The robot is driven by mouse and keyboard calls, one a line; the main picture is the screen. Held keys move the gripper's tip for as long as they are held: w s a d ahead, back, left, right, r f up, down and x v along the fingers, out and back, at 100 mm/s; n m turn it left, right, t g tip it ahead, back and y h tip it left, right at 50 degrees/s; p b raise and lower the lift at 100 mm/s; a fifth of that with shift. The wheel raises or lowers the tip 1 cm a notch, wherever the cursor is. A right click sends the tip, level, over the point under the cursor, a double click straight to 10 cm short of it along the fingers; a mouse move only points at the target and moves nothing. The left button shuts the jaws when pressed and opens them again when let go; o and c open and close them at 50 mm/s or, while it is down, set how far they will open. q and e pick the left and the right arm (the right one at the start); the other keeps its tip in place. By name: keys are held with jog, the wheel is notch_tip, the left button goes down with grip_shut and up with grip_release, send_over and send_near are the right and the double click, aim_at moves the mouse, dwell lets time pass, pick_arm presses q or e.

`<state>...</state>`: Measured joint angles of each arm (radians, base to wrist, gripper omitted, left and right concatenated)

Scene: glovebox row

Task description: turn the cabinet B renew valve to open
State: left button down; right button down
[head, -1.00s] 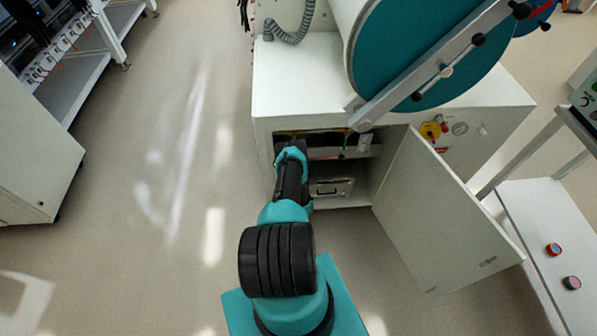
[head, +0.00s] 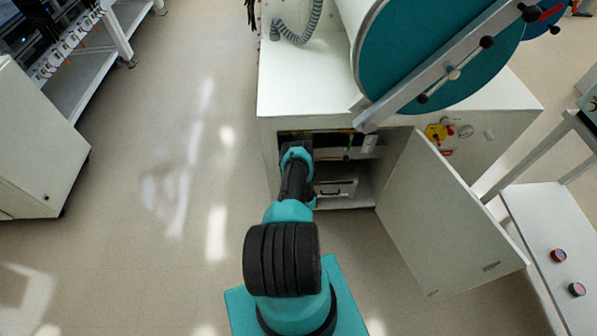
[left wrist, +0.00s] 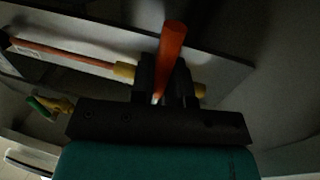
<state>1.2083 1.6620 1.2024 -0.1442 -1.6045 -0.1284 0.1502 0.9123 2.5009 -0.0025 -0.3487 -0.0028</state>
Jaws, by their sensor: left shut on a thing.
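In the left wrist view, my left gripper (left wrist: 164,90) is shut on an orange lever handle (left wrist: 172,48), taken to be the renew valve's. The handle sticks up out of the jaws. A copper-coloured pipe (left wrist: 75,53) with brass fittings (left wrist: 125,70) runs behind the jaws. The valve body is mostly hidden by the gripper. In the head view, my left arm reaches into the open lower compartment of the white cabinet (head: 385,92), and its jaws are hidden in there. My right gripper is not in view.
The cabinet door (head: 445,220) hangs open to the right of my arm. A smaller green and yellow handle (left wrist: 48,105) is left of my jaws in the wrist view. A case (head: 335,188) stands low in the compartment.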

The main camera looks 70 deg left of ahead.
pick_arm(q)
jog(key=shift+w+n, duration=0.1)
jog(key=shift+n, duration=0.3)
jog(key=shift+w+d+r+n+y, duration=0.1)
jog(key=shift+w+n+y, duration=0.2)
jog(key=shift+n, duration=0.8)
jog(key=shift+w+d+r+n+y, duration=0.15)
jog(key=shift+w+n, duration=0.25)
jog(key=shift+n, duration=0.7)
jog(key=shift+w+d+r+n+y, duration=0.1)
jog(key=shift+w+n+y, duration=0.2)
jog(key=shift+n, duration=0.8)
jog(key=c, duration=1.1)
grip_release()
